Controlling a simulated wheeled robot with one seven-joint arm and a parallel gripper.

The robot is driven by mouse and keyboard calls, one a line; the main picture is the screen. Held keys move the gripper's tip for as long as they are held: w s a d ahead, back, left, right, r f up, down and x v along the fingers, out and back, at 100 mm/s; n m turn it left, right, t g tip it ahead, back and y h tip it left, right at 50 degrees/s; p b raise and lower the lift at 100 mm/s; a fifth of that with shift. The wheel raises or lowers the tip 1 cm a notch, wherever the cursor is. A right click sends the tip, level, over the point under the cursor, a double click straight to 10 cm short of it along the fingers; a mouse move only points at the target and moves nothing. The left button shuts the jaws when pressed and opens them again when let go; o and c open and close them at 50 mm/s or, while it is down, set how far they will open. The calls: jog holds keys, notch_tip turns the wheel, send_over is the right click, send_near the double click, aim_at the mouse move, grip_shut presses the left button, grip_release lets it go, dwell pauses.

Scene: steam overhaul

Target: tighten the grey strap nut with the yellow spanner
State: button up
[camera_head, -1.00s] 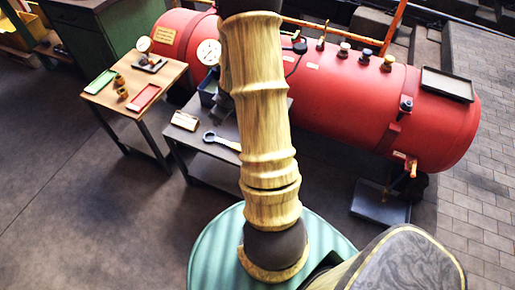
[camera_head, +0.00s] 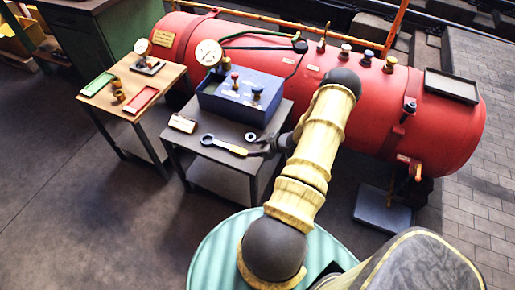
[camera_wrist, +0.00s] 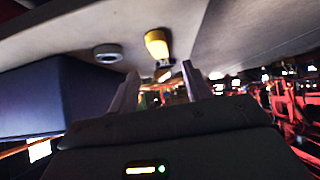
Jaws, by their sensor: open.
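The yellow spanner (camera_head: 230,147) lies flat on the dark bench, with its grey ring head to the left and its yellow handle to the right. The handle end (camera_wrist: 157,43) also shows in the wrist view, ahead of my gripper. My gripper (camera_head: 264,149) is low over the bench's right side, close to the handle end. In the wrist view my gripper (camera_wrist: 160,85) has its fingers apart with nothing between them. A grey nut (camera_head: 409,106) sits on the strap near the boiler's right end; I take it as the strap nut.
A dark ring (camera_head: 249,136) lies beside the spanner. A blue box (camera_head: 238,101) with knobs stands behind it on the bench (camera_head: 196,151). A wooden table (camera_head: 122,88) with trays is at left. The red boiler (camera_head: 330,90) lies behind; a grey step (camera_head: 383,210) is below its right end.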

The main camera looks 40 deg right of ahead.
aim_at(240, 150)
jog(key=shift+d+f, duration=0.1)
jog(key=shift+w+f+b, duration=0.3)
jog(key=shift+f+b, duration=0.15)
jog(key=shift+b, duration=0.1)
jog(key=b+x, duration=0.4)
jog(key=x, duration=0.3)
jog(key=shift+w+f, duration=0.1)
jog(key=shift+w, duration=0.35)
jog(key=shift+s, duration=0.1)
jog(key=shift+a, duration=0.3)
grip_shut()
jog(key=shift+d, duration=0.1)
